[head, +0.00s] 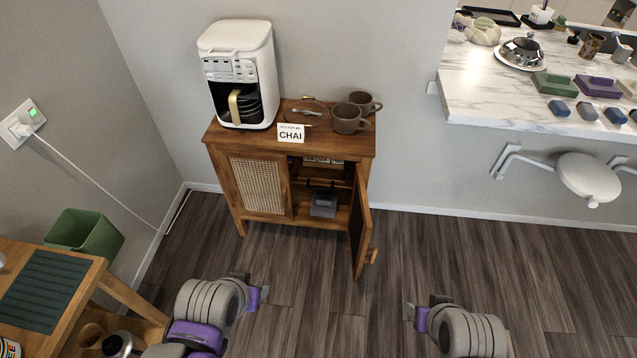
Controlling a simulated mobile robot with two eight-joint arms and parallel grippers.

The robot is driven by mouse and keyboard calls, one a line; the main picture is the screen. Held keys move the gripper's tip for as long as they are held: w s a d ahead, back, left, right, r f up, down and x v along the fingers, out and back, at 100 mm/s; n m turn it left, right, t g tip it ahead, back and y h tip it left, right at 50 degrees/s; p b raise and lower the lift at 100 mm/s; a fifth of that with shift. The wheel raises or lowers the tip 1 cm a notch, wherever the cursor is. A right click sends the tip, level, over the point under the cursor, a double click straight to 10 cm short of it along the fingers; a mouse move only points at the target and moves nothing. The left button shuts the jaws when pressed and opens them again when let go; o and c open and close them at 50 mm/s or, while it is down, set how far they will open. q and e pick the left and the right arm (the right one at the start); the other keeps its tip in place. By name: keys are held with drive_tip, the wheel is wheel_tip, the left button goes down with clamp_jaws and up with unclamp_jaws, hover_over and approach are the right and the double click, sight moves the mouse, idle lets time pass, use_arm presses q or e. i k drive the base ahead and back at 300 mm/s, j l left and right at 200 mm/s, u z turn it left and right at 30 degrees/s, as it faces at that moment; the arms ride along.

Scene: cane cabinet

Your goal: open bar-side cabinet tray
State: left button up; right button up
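A wooden cane cabinet (228,135) stands against the back wall in the head view. Its left cane-panel door (257,186) is shut. Its right door (361,225) stands open, swung out toward me, with a small wooden knob (371,256) near its free edge. Inside are a shelf level with a dark rail or edge (318,182) and a grey box (323,205) lower down. I cannot tell which part is the tray. My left gripper (258,294) is in front of the cabinet's left side, touching nothing. My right gripper (413,312) is right of the open door, apart from it.
On the cabinet top are a white coffee maker (237,62), a CHAI sign (291,134) and two brown mugs (348,120). A green bin (85,233) and wooden table (75,320) are at left. A marble counter (480,75) is at right. Floor before the cabinet is clear.

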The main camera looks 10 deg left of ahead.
sight(333, 173)
drive_tip(key=i+j+u, duration=0.15)
drive_tip(key=u, duration=0.2)
drive_tip(key=i+j+u, duration=0.15)
drive_tip(key=u, duration=0.2)
drive_tip(key=i+u, duration=0.35)
drive_tip(key=k+j, duration=0.05)
drive_tip(key=k, duration=0.05)
